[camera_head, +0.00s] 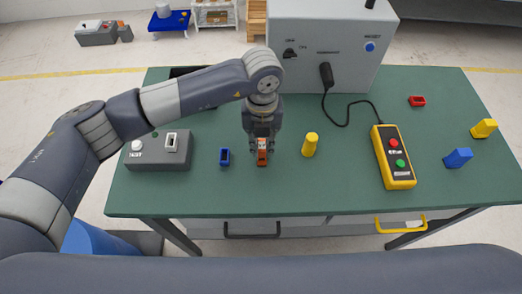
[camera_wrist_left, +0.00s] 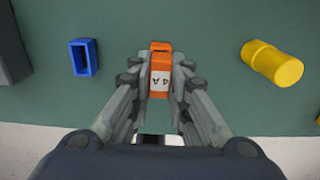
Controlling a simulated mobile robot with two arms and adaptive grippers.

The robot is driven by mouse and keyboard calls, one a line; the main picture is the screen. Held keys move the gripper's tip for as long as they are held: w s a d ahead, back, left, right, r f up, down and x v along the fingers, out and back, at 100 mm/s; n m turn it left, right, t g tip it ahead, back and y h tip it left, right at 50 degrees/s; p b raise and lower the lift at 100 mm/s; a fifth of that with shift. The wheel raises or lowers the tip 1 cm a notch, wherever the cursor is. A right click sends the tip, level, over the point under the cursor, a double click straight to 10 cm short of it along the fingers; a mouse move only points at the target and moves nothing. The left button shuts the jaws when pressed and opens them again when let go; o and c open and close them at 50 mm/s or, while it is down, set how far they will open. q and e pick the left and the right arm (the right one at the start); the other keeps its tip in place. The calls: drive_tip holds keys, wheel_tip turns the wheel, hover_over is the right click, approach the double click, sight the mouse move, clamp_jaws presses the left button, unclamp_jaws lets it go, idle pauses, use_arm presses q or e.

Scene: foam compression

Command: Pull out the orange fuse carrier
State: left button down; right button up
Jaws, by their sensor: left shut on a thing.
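The orange fuse carrier (camera_head: 262,158) with a white label is between the fingers of my left gripper (camera_head: 262,147), near the front middle of the green table. In the left wrist view, the carrier (camera_wrist_left: 160,62) is clasped on both sides by the left gripper's fingers (camera_wrist_left: 160,82). Its label reads "4A". I cannot tell whether its far end touches the table. The grey fuse box (camera_head: 160,160) stands to the left with a pale-rimmed slot (camera_head: 171,142) on its top. My right gripper is not in view.
A blue hollow block (camera_head: 224,156) is left of the carrier and a yellow cylinder (camera_head: 310,145) right of it. A yellow pendant (camera_head: 393,158) is cabled to the grey cabinet (camera_head: 330,50). A red block (camera_head: 417,101), blue block (camera_head: 458,158) and yellow block (camera_head: 484,128) lie at right.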

sight(261, 145)
use_arm(q)
drive_tip(key=shift+r+p, duration=0.3)
drive_tip(key=shift+r, duration=0.35)
drive_tip(key=shift+r+p, duration=1.15)
drive_tip(key=shift+r, duration=1.35)
drive_tip(key=shift+a, duration=0.1)
